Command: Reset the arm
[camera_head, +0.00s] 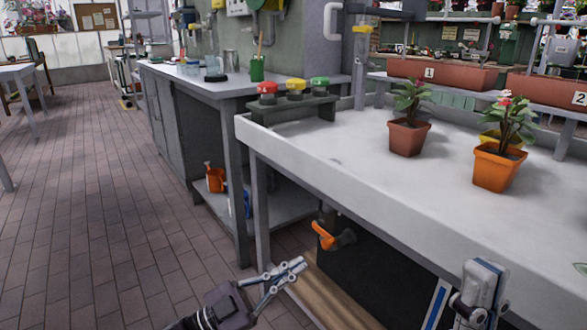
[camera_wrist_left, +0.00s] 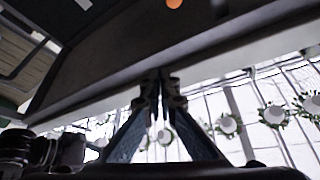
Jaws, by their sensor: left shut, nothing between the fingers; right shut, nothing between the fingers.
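My left gripper (camera_head: 289,271) is at the bottom centre of the head view, over the floor just in front of the white-topped bench (camera_head: 330,165). Its fingers are together with nothing between them. In the left wrist view the left gripper (camera_wrist_left: 160,78) shows its two fingers meeting, with a dark underside behind the tips. My right gripper (camera_head: 480,290) is at the bottom right of the head view, close to the bench's front edge; its fingers are shut and partly cut off by the frame.
Potted plants in a brown pot (camera_head: 408,138) and an orange pot (camera_head: 497,168) stand on the bench. A small rack with red, yellow and green lids (camera_head: 295,85) is at its far left corner. An orange valve handle (camera_head: 323,236) sits under the bench. The tiled floor (camera_head: 90,220) at left is clear.

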